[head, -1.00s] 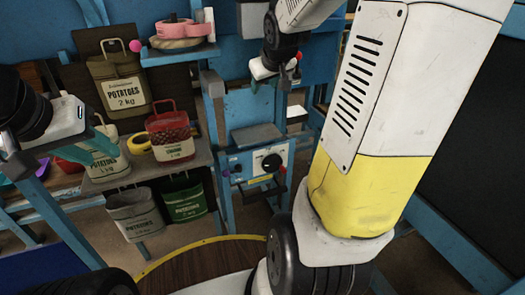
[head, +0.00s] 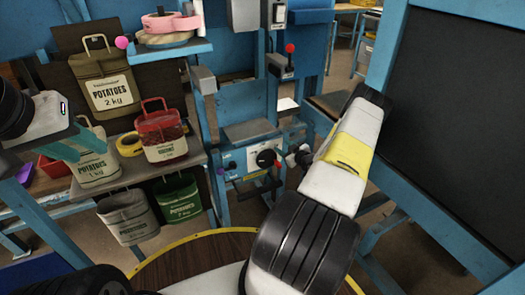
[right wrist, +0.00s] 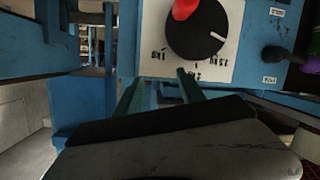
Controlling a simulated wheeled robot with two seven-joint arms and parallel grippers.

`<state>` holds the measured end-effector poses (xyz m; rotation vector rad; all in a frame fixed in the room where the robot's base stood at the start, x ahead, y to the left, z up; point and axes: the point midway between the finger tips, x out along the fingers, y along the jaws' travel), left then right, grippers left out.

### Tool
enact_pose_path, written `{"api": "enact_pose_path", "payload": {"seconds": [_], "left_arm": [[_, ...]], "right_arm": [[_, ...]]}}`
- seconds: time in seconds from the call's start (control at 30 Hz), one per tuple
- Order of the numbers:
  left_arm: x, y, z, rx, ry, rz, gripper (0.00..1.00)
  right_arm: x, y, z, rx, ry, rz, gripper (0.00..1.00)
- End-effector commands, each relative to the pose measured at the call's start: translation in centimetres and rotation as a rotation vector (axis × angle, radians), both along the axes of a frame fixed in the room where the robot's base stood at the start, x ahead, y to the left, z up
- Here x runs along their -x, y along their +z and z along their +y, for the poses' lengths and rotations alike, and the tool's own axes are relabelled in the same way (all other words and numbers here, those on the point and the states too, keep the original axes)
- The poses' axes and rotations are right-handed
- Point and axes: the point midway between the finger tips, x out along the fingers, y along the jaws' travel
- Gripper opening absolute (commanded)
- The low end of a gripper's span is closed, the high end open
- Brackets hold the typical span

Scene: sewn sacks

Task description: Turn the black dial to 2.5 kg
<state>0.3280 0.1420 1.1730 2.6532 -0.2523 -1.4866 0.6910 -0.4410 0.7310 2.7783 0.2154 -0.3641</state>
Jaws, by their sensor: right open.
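The black dial (head: 266,158) is on the pale front panel of a blue station in the head view. It shows larger in the right wrist view (right wrist: 195,35), where a white pointer mark lies on its right side. The small labels around it are too blurred to read. A red part overlaps the dial's upper edge there. My right gripper (right wrist: 157,86) is open, its two teal fingers just below the panel in that view. In the head view its tip is largely hidden beside the dial. My left gripper (head: 82,147) is at the left by the sacks; its jaw gap is unclear.
Potato sacks (head: 103,80) hang and stand at the left, with a red sack (head: 164,135) and yellow tape (head: 129,144) on the shelf. A red-knobbed lever (head: 290,48) stands above the station. A dark board (head: 450,110) stands at the right.

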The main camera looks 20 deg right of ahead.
Motion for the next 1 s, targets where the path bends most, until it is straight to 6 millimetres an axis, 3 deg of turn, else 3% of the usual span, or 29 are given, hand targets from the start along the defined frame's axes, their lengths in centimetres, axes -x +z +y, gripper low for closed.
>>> {"api": "enact_pose_path", "payload": {"seconds": [0.03, 0.2, 0.47, 0.57, 1.0], "left_arm": [[0.0, 0.0, 0.0, 0.0, 0.0, 0.0, 0.36], [0.0, 0.0, 0.0, 0.0, 0.0, 0.0, 0.36], [0.0, 0.0, 0.0, 0.0, 0.0, 0.0, 0.36], [0.0, 0.0, 0.0, 0.0, 0.0, 0.0, 0.36], [0.0, 0.0, 0.0, 0.0, 0.0, 0.0, 0.36]], "right_arm": [[1.6, -2.9, 0.0, -0.028, -0.011, -0.034, 0.46], [5.6, -7.6, 0.5, -0.076, -0.04, -0.166, 0.46], [8.7, -10.3, 1.5, -0.108, -0.073, -0.266, 0.46], [8.3, -10.4, 1.7, -0.109, -0.073, -0.273, 0.46], [1.9, -10.4, 2.0, -0.11, -0.072, -0.272, 0.46]]}}
